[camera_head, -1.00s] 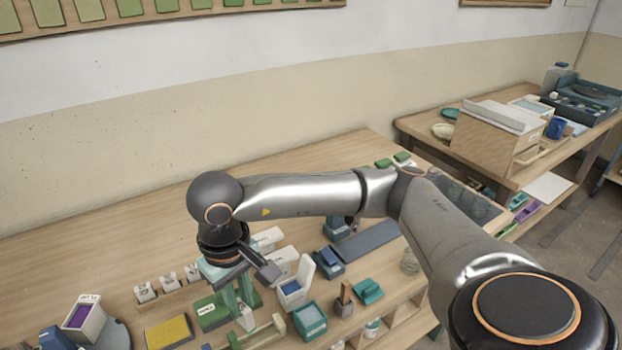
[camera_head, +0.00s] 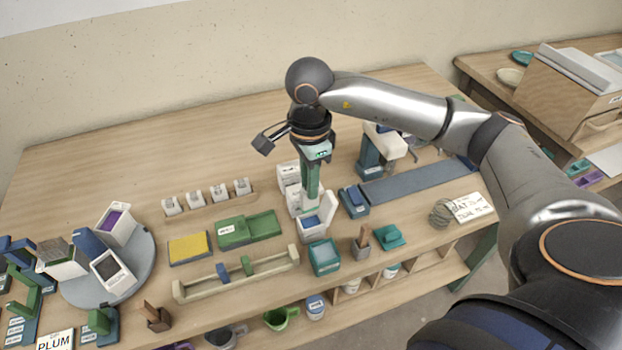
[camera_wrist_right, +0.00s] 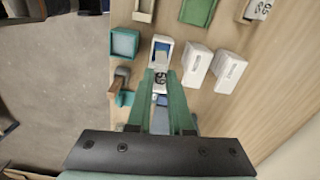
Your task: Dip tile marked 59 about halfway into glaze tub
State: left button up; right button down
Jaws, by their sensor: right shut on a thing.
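My right gripper (camera_head: 309,203) has long green fingers and points down over the bench at the glaze tub. In the right wrist view it (camera_wrist_right: 161,84) is shut on the tile marked 59 (camera_wrist_right: 160,76), a pale tile between the fingertips. My left gripper is out of view.
White boxes (camera_head: 288,173) stand close behind the tub, and a teal container (camera_head: 324,257) stands in front. Left are a green tray (camera_head: 234,232), a yellow sponge (camera_head: 189,247) and a wooden rack (camera_head: 210,202) with several small tiles. The bench behind is clear.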

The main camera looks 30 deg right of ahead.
aim_at(311, 209)
jog(key=shift+w+d+f+m, duration=0.1)
jog(key=shift+d+m, duration=0.15)
jog(key=shift+m, duration=0.35)
jog(key=shift+f+b, duration=0.95)
jog(key=shift+f, duration=0.75)
jog(key=shift+f+b, duration=2.7)
jog(key=shift+f, duration=0.15)
jog(key=shift+r, duration=0.2)
dwell(0.6)
jog(key=shift+r+p, duration=1.55)
jog(key=shift+r, duration=0.85)
